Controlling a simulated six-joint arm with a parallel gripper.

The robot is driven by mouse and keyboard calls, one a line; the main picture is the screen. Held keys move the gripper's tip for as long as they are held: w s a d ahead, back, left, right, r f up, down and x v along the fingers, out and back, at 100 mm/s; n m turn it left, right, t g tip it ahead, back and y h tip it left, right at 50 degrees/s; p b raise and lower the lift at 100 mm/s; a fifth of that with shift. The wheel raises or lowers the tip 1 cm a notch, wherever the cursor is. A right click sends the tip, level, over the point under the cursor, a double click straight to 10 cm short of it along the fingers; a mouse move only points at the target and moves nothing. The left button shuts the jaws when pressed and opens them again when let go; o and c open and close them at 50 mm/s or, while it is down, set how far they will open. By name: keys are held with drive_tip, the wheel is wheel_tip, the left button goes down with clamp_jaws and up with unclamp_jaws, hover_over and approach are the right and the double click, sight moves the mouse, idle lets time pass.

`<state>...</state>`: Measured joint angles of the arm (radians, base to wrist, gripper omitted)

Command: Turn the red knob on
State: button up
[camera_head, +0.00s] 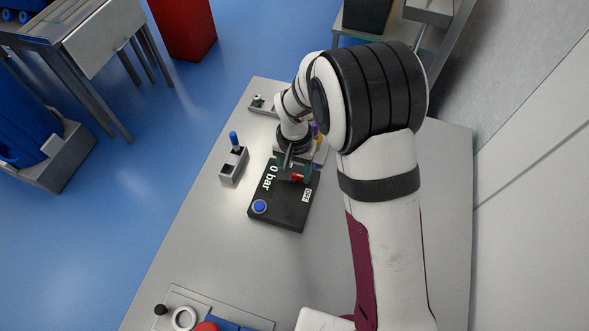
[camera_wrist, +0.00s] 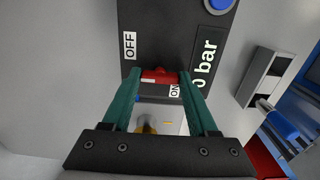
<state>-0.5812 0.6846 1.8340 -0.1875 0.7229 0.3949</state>
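The red knob (camera_wrist: 158,76) sits on a black panel (camera_wrist: 165,25). A white mark shows at the knob's left end in the wrist view. An OFF label (camera_wrist: 130,45) is up and left of it, and an ON label (camera_wrist: 174,90) is just below its right end. The panel reads "0 bar". My gripper (camera_wrist: 160,82) is open, its two green fingers on either side of the knob, close to its ends; I cannot tell whether they touch it. In the head view, the knob (camera_head: 297,178) is partly hidden by my gripper (camera_head: 294,172).
The black panel (camera_head: 283,215) lies on a grey table (camera_head: 200,265) and carries a blue button (camera_head: 260,206). A grey holder (camera_head: 232,172) with a blue-topped item stands left of it. A tray (camera_head: 240,308) with coloured parts is at the front. The table between tray and panel is clear.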

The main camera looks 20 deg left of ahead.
drive_tip(key=c, duration=0.7)
drive_tip(key=shift+c, duration=0.2)
drive_tip(key=shift+n, duration=0.3)
drive_tip(key=n, duration=0.3)
drive_tip(key=shift+n, duration=0.4)
drive_tip(key=n, duration=0.4)
drive_tip(key=shift+n, duration=0.3)
drive_tip(key=n, duration=0.4)
drive_tip(key=shift+n, duration=2.4)
drive_tip(key=o, duration=1.4)
drive_tip(key=shift+c, duration=0.2)
